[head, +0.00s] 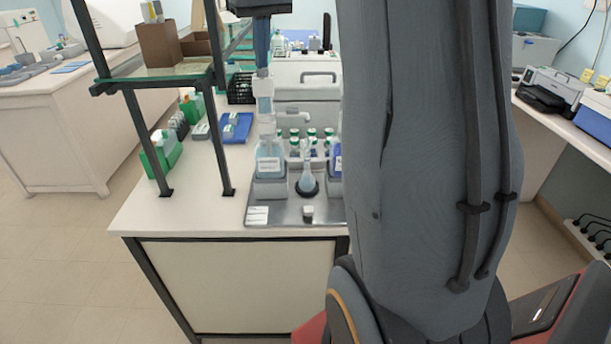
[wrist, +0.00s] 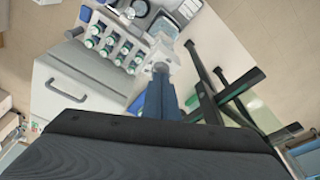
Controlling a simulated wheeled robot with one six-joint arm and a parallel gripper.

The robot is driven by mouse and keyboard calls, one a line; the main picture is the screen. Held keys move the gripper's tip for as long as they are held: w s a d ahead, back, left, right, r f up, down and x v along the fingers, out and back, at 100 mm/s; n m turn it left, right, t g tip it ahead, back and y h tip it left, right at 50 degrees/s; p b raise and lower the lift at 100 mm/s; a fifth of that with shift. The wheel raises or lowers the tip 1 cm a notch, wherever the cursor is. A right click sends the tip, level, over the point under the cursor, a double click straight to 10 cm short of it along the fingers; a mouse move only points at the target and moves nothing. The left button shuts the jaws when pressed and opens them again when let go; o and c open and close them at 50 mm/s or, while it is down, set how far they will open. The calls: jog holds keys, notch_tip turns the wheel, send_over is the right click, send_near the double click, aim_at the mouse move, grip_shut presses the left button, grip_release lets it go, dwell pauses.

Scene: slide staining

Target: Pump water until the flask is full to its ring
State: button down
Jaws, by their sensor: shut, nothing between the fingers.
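A pump bottle (head: 270,160) of pale blue liquid stands in a grey tray at the bench's front. Its white pump head (head: 265,92) rises above it, with a spout (head: 298,116) reaching right over the flask. The flask (head: 307,180) has a round bulb with bluish liquid and a narrow neck, upright in a dark round holder. Its ring and exact liquid level are too small to tell. My gripper (head: 262,70) is shut and empty, pointing down directly above the pump head. In the wrist view, the blue fingers (wrist: 160,72) end at the pale pump top; I cannot tell whether they touch.
The grey tray (head: 290,215) also holds another bottle (head: 336,160) at right, partly hidden by my arm. Several green-capped bottles (head: 310,138) stand behind. A shelf frame (head: 180,75) stands close on the left. A white box-like appliance (head: 308,75) is behind.

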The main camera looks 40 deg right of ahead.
aim_at(263, 73)
jog(key=shift+f+b, duration=0.9)
jog(key=shift+f, duration=1.3)
jog(key=shift+s+f, duration=0.1)
jog(key=shift+f, duration=0.05)
jog(key=shift+p, duration=0.3)
jog(key=shift+r+p, duration=2.05)
jog(key=shift+r, duration=0.65)
jog(key=shift+r+p, duration=0.5)
jog(key=shift+r, duration=2.05)
